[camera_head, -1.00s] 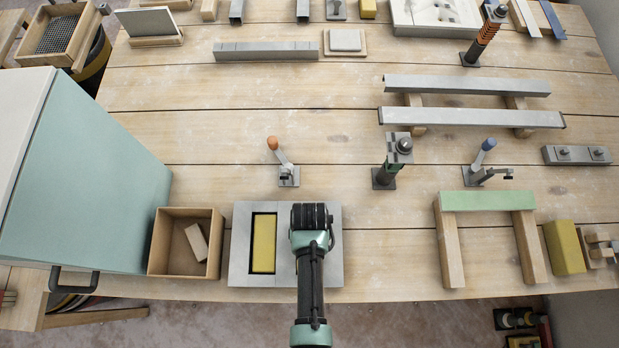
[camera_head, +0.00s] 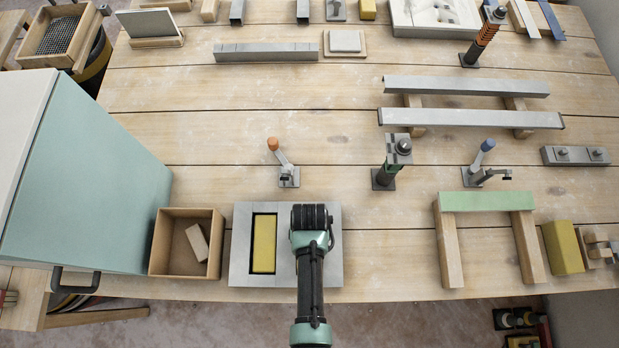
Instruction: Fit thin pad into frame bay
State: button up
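A grey frame (camera_head: 241,246) lies flat near the table's front edge. Its left bay holds a yellow block (camera_head: 264,244), with a dark gap showing around it. My arm and gripper (camera_head: 312,222) cover the right part of the frame from above. The fingertips point down and are hidden behind the gripper body, so I cannot tell whether they are open or shut, or whether they hold anything. A second bay under my gripper is hidden. I cannot pick out the thin pad; it may be hidden under the gripper.
A wooden box (camera_head: 157,243) with a small wooden block (camera_head: 197,243) stands just left of the frame. An orange-knobbed clamp (camera_head: 286,172) and a dark post (camera_head: 386,172) stand behind. A green-topped wooden trestle (camera_head: 487,201) and yellow block (camera_head: 563,247) are right. The mid-table is mostly clear.

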jog(key=shift+f, duration=0.15)
jog(key=shift+f+b, duration=0.45)
jog(key=shift+b, duration=0.05)
jog(key=o, duration=1.3)
jog(key=shift+o, duration=0.2)
jog(key=shift+r, duration=0.1)
notch_tip(320, 180, up, 13)
jog(key=shift+b, duration=0.3)
